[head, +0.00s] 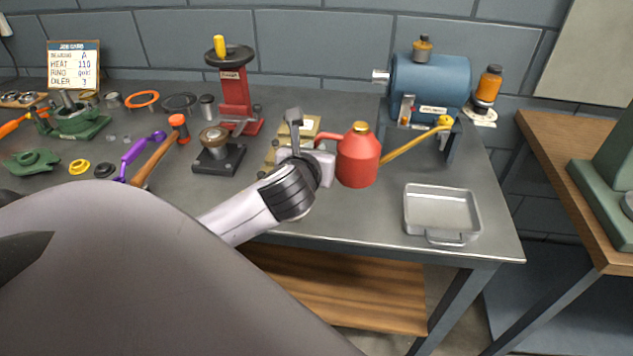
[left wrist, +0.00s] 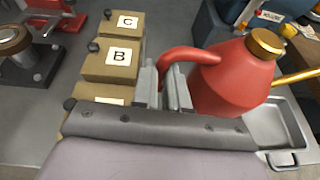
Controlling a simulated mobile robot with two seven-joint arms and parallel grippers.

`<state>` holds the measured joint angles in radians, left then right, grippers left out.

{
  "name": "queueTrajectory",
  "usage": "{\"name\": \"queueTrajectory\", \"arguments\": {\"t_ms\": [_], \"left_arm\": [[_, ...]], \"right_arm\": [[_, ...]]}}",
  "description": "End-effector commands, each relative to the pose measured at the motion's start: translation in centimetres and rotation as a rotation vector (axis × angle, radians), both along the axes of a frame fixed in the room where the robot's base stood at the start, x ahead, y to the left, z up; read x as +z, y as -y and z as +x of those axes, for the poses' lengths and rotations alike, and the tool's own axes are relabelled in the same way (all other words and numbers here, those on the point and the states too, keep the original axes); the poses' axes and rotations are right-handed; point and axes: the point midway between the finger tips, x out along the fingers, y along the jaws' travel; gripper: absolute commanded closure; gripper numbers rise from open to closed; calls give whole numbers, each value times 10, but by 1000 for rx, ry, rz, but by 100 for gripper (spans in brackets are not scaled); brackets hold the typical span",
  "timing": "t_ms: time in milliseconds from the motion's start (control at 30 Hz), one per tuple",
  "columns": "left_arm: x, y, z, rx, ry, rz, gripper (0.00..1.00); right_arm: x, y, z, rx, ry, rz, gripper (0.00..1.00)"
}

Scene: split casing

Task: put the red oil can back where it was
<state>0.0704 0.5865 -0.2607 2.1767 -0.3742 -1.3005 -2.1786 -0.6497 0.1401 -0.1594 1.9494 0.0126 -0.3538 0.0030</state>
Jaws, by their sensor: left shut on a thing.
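The red oil can (head: 358,160) has a brass cap and a long yellow spout that points right toward the blue motor. My left gripper (head: 318,150) is shut on the can's handle at its left side. In the left wrist view the can (left wrist: 228,80) is upright, and the handle passes between the two grey fingers (left wrist: 165,85). I cannot tell whether the can's base touches the bench. My right gripper is not in view.
The blue motor (head: 430,82) stands behind the can, with an amber bottle (head: 488,84) to its right. A metal tray (head: 441,214) lies in front right. Boxes marked B (left wrist: 112,62) and C (left wrist: 122,28) sit left of the can. A red press (head: 234,95) stands farther left.

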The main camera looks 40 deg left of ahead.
Motion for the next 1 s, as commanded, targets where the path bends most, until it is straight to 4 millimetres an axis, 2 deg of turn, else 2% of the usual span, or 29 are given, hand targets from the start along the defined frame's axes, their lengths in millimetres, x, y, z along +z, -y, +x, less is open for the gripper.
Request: {"name": "queueTrajectory", "arguments": {"t_ms": [100, 333, 600, 1000], "left_arm": [[-22, 0, 0, 0, 3, -2, 100], [-41, 0, 1, 0, 7, 0, 100], [-77, 0, 1, 0, 5, -1, 100], [-81, 0, 1, -1, 7, -1, 100]], "right_arm": [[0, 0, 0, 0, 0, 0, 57], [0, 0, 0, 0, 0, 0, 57], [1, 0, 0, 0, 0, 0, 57], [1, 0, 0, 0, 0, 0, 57]]}}
